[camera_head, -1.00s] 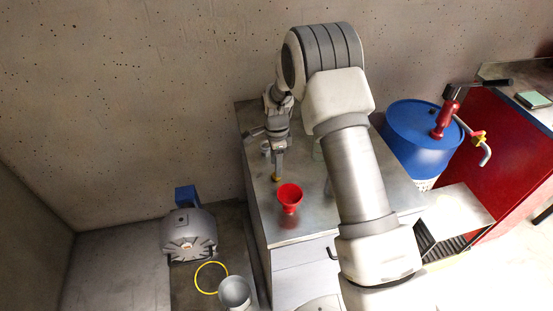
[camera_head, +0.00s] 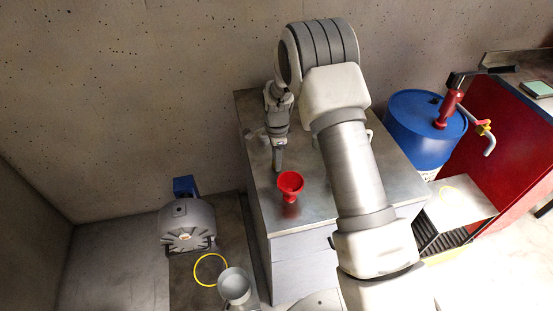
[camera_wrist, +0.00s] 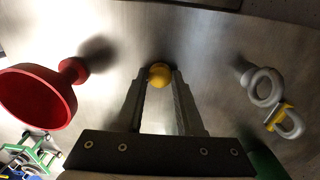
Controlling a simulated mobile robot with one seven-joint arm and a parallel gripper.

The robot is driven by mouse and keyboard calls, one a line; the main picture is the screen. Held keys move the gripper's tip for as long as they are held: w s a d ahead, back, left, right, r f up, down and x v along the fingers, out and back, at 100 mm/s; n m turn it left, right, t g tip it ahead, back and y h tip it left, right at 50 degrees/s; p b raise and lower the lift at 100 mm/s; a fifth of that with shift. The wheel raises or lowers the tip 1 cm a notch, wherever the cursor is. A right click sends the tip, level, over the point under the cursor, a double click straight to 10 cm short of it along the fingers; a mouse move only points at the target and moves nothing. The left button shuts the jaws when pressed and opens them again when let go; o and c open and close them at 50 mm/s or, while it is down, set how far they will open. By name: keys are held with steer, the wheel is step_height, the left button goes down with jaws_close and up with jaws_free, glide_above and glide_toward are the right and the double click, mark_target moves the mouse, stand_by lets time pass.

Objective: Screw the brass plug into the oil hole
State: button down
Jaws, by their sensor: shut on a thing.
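My gripper (camera_wrist: 159,78) points down over the grey cabinet top, with its two fingers shut on the brass plug (camera_wrist: 160,74). The plug shows as a rounded yellow head between the fingertips; its lower part is hidden. In the head view my gripper (camera_head: 277,168) is left of the red funnel and close to the cabinet top; I cannot tell whether the plug touches the surface. A grey motor-like machine (camera_head: 188,226) with a blue box stands low at the left. A small dark spot shows on its top, but I cannot tell whether it is the oil hole.
A red funnel (camera_head: 290,182) stands on the cabinet top (camera_head: 318,208). Grey metal loops (camera_wrist: 265,88) lie right of the plug. A yellow ring (camera_head: 210,270) and a grey bucket (camera_head: 235,286) are beside the machine. A blue drum (camera_head: 415,135) stands right of the cabinet.

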steer(key=shift+r+p, duration=1.3)
steer(key=shift+r, duration=1.25)
